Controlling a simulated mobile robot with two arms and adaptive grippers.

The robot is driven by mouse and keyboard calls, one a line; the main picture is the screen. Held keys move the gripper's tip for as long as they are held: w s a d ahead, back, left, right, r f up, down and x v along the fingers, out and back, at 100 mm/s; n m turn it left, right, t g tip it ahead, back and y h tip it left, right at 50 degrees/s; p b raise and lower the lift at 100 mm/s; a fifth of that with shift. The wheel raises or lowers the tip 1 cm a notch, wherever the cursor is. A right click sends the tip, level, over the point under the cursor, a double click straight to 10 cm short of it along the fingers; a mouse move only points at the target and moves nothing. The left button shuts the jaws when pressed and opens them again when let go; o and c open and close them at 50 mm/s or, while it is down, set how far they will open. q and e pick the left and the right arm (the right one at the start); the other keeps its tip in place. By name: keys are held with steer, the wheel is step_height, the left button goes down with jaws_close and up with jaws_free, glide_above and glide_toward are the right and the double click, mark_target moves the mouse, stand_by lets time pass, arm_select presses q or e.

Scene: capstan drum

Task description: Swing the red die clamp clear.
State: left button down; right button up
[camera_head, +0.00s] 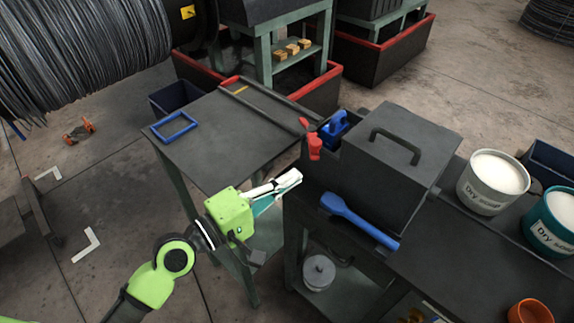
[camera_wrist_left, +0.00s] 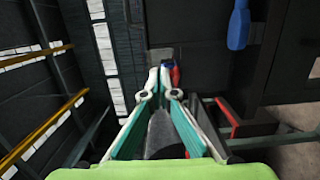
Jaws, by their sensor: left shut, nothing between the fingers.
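The red die clamp (camera_head: 314,147) sits at the left end of the dark box, beside a blue block (camera_head: 336,127). In the left wrist view part of a red piece, likely the clamp (camera_wrist_left: 176,76), shows just beyond and right of the fingertips. My left gripper (camera_head: 297,177) is shut and empty, with its pale fingertips just below and left of the clamp in the head view. They appear apart from it, but contact cannot be told for sure. In the wrist view the gripper (camera_wrist_left: 160,78) partly hides the red piece. My right gripper is not in view.
A dark lidded box (camera_head: 395,155) with a handle stands right of the clamp. A blue scoop (camera_head: 350,216) lies before it. White-filled buckets (camera_head: 478,196) stand at right. The left table (camera_head: 225,150) holds a blue frame (camera_head: 174,127) and has bare space.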

arm_select(q)
steer(key=shift+s+a, duration=0.15)
steer(key=shift+s, duration=0.7)
steer(key=shift+s+a, duration=0.15)
steer(key=shift+s, duration=0.65)
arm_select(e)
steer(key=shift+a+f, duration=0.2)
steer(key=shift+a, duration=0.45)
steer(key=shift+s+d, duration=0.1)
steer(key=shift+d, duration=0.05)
